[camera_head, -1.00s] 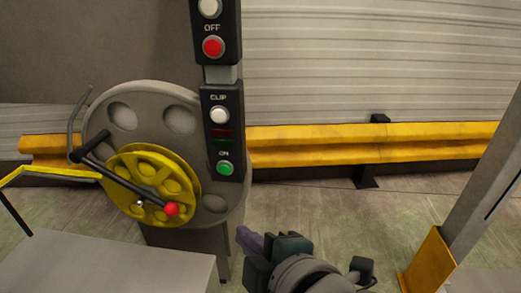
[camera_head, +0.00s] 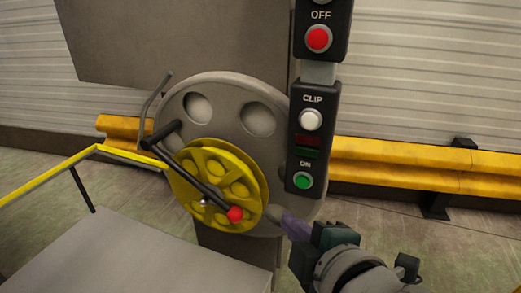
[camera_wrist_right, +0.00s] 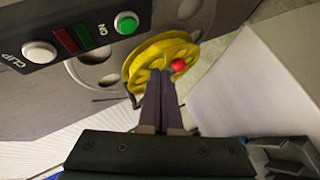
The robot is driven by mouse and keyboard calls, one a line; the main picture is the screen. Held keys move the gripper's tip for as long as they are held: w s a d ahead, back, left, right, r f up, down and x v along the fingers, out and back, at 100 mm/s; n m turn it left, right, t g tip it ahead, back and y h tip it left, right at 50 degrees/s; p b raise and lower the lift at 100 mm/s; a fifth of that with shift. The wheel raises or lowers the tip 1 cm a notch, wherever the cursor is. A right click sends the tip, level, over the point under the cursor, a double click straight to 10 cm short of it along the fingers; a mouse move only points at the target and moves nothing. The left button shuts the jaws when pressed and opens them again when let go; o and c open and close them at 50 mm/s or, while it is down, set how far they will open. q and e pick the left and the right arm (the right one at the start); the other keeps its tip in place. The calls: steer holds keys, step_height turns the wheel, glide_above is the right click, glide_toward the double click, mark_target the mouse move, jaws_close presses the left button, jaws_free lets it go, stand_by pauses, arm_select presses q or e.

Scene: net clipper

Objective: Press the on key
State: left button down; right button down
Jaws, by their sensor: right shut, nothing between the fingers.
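The green ON key (camera_head: 303,181) sits at the bottom of a black control box (camera_head: 318,150), below a white CLIP button (camera_head: 311,120). In the right wrist view the green key (camera_wrist_right: 126,23) is at the top, up and left of my fingertips. My right gripper (camera_head: 290,222) is shut and empty, below the key in the head view and apart from the box. Its fingers also show in the right wrist view (camera_wrist_right: 161,78), pointing toward the yellow wheel. My left gripper is not in view.
A grey disc with a yellow wheel (camera_head: 256,180) and a red-knobbed crank (camera_head: 235,214) stands left of the box. A red OFF button (camera_head: 318,39) is above. A grey table top (camera_head: 120,255) is at lower left. A yellow guard rail (camera_head: 420,165) runs behind.

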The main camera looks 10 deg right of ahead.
mark_target(303, 182)
steer(key=w+d+b, duration=0.1)
steer(key=w+d, duration=0.2)
steer(key=w, duration=0.2)
steer(key=shift+w+d+b, duration=0.15)
steer(key=shift+d+b, duration=0.15)
steer(key=shift+b, duration=0.1)
steer(key=shift+w, duration=0.1)
stand_by(1.7)
steer(key=shift+w+d, duration=0.25)
